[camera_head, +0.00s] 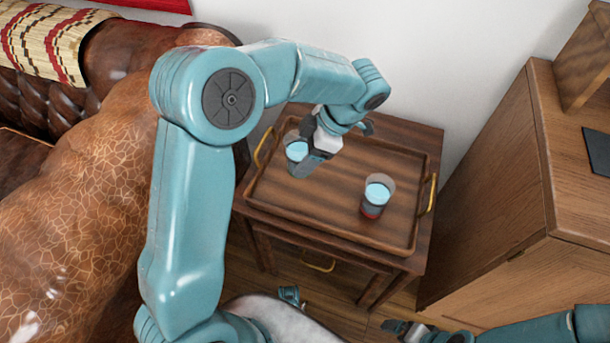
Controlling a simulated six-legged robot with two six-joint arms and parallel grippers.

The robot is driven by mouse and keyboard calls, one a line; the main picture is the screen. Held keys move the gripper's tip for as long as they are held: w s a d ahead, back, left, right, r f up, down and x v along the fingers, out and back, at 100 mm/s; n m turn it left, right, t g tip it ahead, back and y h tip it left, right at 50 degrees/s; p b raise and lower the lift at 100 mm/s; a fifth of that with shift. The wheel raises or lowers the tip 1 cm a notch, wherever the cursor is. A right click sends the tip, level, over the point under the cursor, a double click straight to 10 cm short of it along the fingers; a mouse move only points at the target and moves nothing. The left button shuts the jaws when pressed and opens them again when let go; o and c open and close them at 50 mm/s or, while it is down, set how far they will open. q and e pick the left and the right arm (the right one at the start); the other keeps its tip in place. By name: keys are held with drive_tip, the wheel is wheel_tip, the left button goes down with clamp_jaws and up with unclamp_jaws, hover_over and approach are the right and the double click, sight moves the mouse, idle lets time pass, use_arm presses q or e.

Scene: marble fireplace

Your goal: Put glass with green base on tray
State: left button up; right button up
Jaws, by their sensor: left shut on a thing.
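The wooden tray (335,222) with brass handles lies on a small dark wooden table. My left gripper (306,160) is over the left part of the tray and shut on a clear glass (296,147) with light blue contents. A second glass (377,193), with a red base, stands upright on the tray's right part. My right gripper (393,326) is low at the bottom edge, away from the tray; its jaws are unclear.
The table (425,262) stands between a brown leather sofa (80,200) on the left and a wooden cabinet (500,200) on the right. A white wall is behind. The tray's middle, between the two glasses, is clear.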

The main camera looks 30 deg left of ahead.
use_arm(q)
wheel_tip(320, 180, down, 7)
drive_tip(key=shift+b, duration=0.85)
drive_tip(key=o, duration=1.4)
drive_tip(key=shift+o, duration=0.2)
